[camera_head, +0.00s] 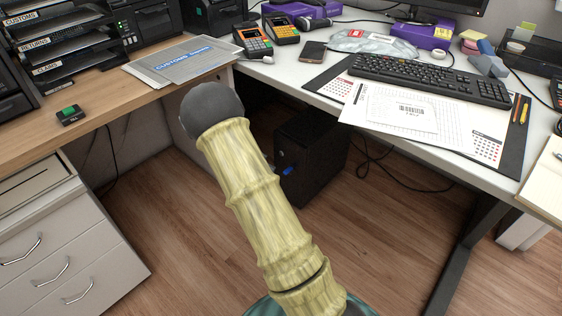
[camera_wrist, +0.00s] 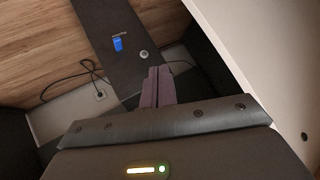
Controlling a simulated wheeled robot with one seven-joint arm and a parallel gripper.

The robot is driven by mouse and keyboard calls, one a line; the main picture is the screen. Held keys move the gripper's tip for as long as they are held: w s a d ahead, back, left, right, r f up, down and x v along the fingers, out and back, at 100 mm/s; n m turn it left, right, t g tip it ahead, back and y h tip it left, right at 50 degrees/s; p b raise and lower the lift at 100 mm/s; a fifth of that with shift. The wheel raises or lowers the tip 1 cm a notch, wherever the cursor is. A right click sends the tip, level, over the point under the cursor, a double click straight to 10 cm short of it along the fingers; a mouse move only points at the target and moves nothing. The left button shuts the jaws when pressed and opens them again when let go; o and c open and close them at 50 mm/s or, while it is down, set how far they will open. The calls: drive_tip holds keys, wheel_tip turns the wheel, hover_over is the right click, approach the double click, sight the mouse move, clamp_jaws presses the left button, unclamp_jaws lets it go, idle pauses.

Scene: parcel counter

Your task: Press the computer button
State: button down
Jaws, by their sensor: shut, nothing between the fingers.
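The computer (camera_head: 310,165) is a black tower standing on the floor under the white desk, partly hidden behind my arm in the head view. A blue USB stick (camera_head: 288,170) sticks out of its front. In the wrist view the dark front panel of the computer (camera_wrist: 105,25) shows the blue stick (camera_wrist: 118,44) and a round silver button (camera_wrist: 143,54). My gripper (camera_wrist: 159,70) is shut and empty, its tips just below and right of the button in the picture. I cannot tell whether they touch the panel. The head view does not show my gripper.
The white desk (camera_head: 420,150) overhangs the computer, with a keyboard (camera_head: 430,80) on it. A drawer cabinet (camera_head: 70,245) stands left under the wooden counter (camera_head: 130,95). The wooden floor (camera_head: 180,220) in front is open.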

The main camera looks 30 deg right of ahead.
sight(282, 154)
drive_tip(key=w+d+f+t+h+b, duration=0.1)
drive_tip(key=w+f+t+b, duration=0.1)
drive_tip(key=f, duration=0.4)
drive_tip(key=w+d+f+m+t+h+b, duration=0.1)
drive_tip(key=w+d+f+t+b, duration=0.1)
drive_tip(key=w+f, duration=0.3)
drive_tip(key=shift+f+t+b, duration=0.6)
drive_tip(key=shift+f+t, duration=0.25)
drive_tip(key=shift+t, duration=0.05)
drive_tip(key=shift+w+d, duration=0.1)
drive_tip(key=shift+d, duration=0.05)
drive_tip(key=w+d+b, duration=0.2)
drive_tip(key=w+d, duration=0.1)
drive_tip(key=d, duration=0.5)
drive_tip(key=shift+s+d, duration=0.1)
drive_tip(key=shift+d, duration=0.05)
idle(0.8)
